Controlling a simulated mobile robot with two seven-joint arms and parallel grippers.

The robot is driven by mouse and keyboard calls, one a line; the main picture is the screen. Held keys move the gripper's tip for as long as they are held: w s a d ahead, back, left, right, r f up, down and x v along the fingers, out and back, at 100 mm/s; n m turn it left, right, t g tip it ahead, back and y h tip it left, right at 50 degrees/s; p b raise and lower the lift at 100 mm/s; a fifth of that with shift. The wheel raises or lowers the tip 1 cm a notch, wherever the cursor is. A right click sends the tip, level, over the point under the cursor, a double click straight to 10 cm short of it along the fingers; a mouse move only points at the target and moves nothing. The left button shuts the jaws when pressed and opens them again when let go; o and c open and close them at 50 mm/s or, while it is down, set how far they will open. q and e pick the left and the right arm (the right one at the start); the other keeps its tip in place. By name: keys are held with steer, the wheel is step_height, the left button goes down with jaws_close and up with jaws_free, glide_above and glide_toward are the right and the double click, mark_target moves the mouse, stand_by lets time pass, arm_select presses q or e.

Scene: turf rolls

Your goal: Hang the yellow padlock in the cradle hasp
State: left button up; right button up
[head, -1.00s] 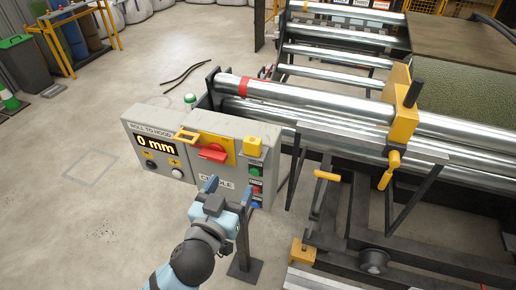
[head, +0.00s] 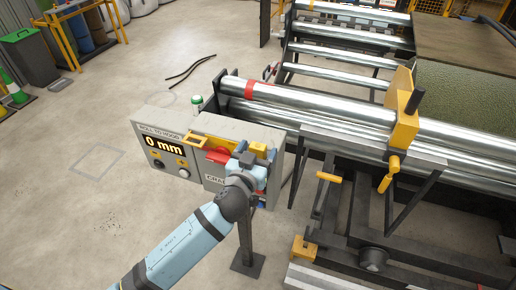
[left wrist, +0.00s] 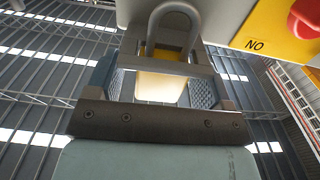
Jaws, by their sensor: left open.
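The yellow padlock (head: 259,147) is at the upper right of the grey cradle control box (head: 152,121). In the left wrist view, its grey shackle (left wrist: 172,14) loops at the top and its pale yellow body (left wrist: 160,87) shows between my fingers. My left gripper (head: 250,162) is open in front of the box, with one finger on each side of the padlock; I cannot tell whether they touch it. A red switch handle (head: 218,156) sits on a yellow plate left of my gripper. A yellow bracket (head: 197,141), which looks like the hasp, juts out beside it. My right gripper is out of view.
Steel rollers (head: 310,103) and a black frame stand right of the box. A yellow handle (head: 328,177) sticks out there. The box's post has a dark foot (head: 248,263) on the floor.

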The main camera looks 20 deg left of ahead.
arm_select(q)
steer(key=shift+w, duration=0.2)
steer(key=c, duration=1.1)
steer(key=shift+o, duration=0.2)
steer(key=shift+r, duration=0.1)
